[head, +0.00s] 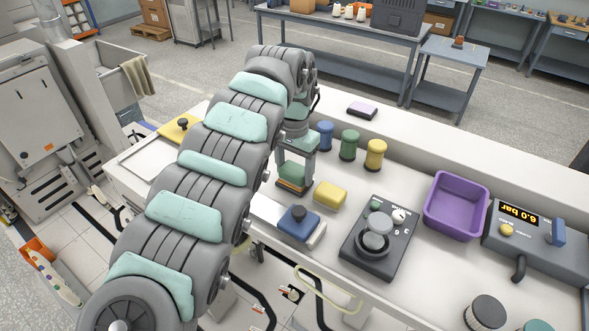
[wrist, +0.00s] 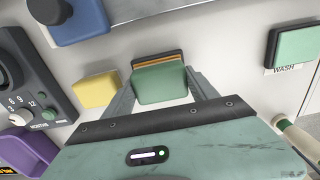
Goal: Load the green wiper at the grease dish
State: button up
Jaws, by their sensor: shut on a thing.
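The green wiper (head: 292,174) is a green block with dark and orange layers at its base. My gripper (head: 295,165) is shut on it in the middle of the head view, over the white bench top. In the wrist view the wiper (wrist: 160,84) sits between the two grey fingers of my gripper (wrist: 162,88). Its layered edge faces away from the gripper body. I cannot tell whether its base touches the bench. I cannot pick out the grease dish with certainty. A blue block with a dark knob (head: 298,223) sits in front of the wiper, on a pale plate.
A yellow block (head: 330,195) lies close right of the wiper. Blue, green and yellow bobbins (head: 349,145) stand behind. A dial box (head: 378,240) and purple bin (head: 456,206) are further right. The wrist view shows a green pad labelled WASH (wrist: 297,45). My arm hides the bench's left part.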

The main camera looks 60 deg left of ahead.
aim_at(293, 169)
jog(key=shift+r+p, duration=0.4)
jog(key=shift+r, duration=3.05)
jog(key=shift+s, duration=0.15)
